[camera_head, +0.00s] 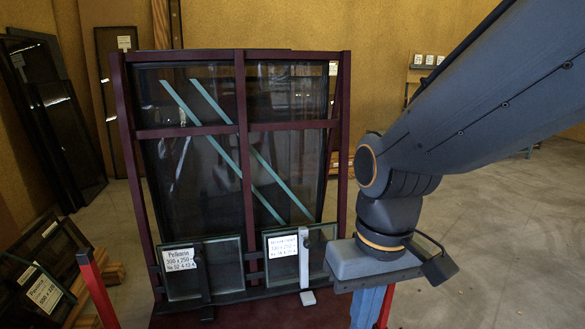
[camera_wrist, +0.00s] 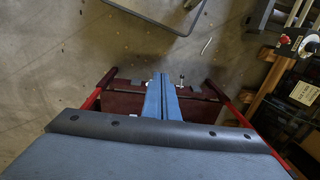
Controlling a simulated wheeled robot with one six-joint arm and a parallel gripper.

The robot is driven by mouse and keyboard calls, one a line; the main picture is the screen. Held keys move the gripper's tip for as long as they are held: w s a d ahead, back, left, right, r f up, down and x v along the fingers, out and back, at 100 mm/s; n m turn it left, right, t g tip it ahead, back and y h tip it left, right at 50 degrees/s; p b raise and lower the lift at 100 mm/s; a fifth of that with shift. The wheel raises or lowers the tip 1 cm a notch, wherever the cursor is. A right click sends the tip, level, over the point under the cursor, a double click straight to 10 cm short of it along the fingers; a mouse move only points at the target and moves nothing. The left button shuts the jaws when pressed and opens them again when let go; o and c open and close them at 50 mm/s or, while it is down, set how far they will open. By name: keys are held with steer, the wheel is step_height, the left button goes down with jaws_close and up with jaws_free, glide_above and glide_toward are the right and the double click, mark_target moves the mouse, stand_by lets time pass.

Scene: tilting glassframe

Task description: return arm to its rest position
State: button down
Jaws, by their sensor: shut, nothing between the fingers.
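My gripper (camera_head: 368,312) points down at the lower right of the head view, in front of the rack's right side. Its blue fingers lie together, shut and empty; the lower ends run out of the picture. In the wrist view the gripper (camera_wrist: 162,82) points over a dark red base (camera_wrist: 128,107) with the fingers side by side. The dark red glass frame (camera_head: 240,110) stands behind it, carrying large panes with teal diagonal strips. Two small labelled panes, one left (camera_head: 215,268) and one right (camera_head: 285,262), lean at its bottom. My arm comes in from the upper right.
Red posts stand at the left (camera_head: 98,290) and beside my gripper (camera_head: 386,305). Dark framed panes (camera_head: 60,130) lean on the left wall, and more labelled ones (camera_head: 45,285) lie lower left. The concrete floor (camera_head: 500,230) at right is clear.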

steer(key=d+r+m+p, duration=0.2)
steer(key=d+r+p, duration=0.7)
steer(key=p, duration=0.8)
steer(key=shift+r+m+h, duration=0.3)
steer(key=shift+r+m, duration=0.1)
steer(key=shift+r, duration=0.05)
